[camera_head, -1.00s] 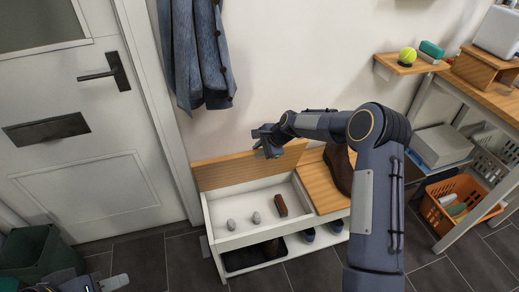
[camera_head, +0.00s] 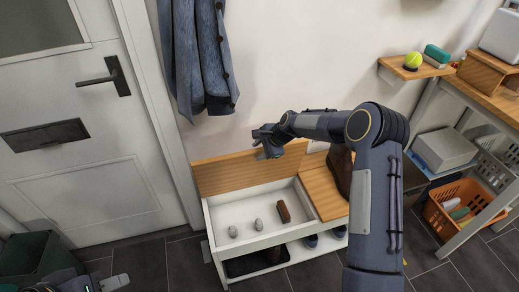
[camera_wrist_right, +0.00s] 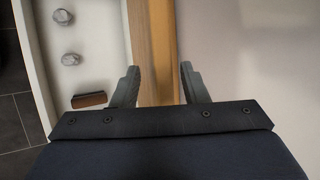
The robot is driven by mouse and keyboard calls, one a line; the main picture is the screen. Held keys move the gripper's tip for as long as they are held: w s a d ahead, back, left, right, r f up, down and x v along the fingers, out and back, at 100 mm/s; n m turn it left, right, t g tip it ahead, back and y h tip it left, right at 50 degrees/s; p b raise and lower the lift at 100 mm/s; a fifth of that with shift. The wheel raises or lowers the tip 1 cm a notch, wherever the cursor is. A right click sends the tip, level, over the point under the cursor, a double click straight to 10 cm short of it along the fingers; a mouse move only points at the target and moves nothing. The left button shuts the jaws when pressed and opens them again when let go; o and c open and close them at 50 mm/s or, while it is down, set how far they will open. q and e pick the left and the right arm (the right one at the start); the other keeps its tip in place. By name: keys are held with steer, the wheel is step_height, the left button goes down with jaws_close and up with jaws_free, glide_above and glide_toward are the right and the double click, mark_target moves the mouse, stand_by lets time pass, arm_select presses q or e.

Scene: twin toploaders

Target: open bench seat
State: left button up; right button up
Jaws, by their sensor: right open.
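The bench (camera_head: 262,246) stands against the wall with its left wooden seat lid (camera_head: 235,173) raised upright against the wall. The white compartment under it is open and holds a brown brush-like block (camera_head: 283,211) and two small grey lumps (camera_head: 246,226). My right gripper (camera_head: 268,153) is at the top right edge of the raised lid. In the right wrist view its two fingers (camera_wrist_right: 158,82) are apart, with the lid's edge (camera_wrist_right: 153,50) between them. I cannot tell whether they touch it. My left gripper (camera_head: 112,284) shows only partly at the bottom left.
The right seat lid (camera_head: 322,193) is down, with a brown boot (camera_head: 340,170) on it, partly behind my right arm. An orange basket (camera_head: 462,205) and shelving stand at the right. A dark green bin (camera_head: 38,262) stands by the door. A jacket (camera_head: 200,60) hangs above.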

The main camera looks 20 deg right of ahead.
steer(key=shift+r, duration=0.15)
steer(key=v, duration=0.7)
steer(key=shift+s+d+r, duration=0.2)
steer(key=shift+r, duration=0.1)
steer(key=s+d+r+n+p, duration=0.1)
steer(key=s+r+n+p, duration=0.4)
steer(key=s+r, duration=1.3)
steer(key=s+a+f+n+h, duration=0.1)
steer(key=s+n, duration=0.8)
steer(key=s, duration=1.3)
steer(key=shift+s+a+n, duration=0.25)
steer(key=shift+a+n, duration=0.15)
steer(key=shift+a, duration=0.2)
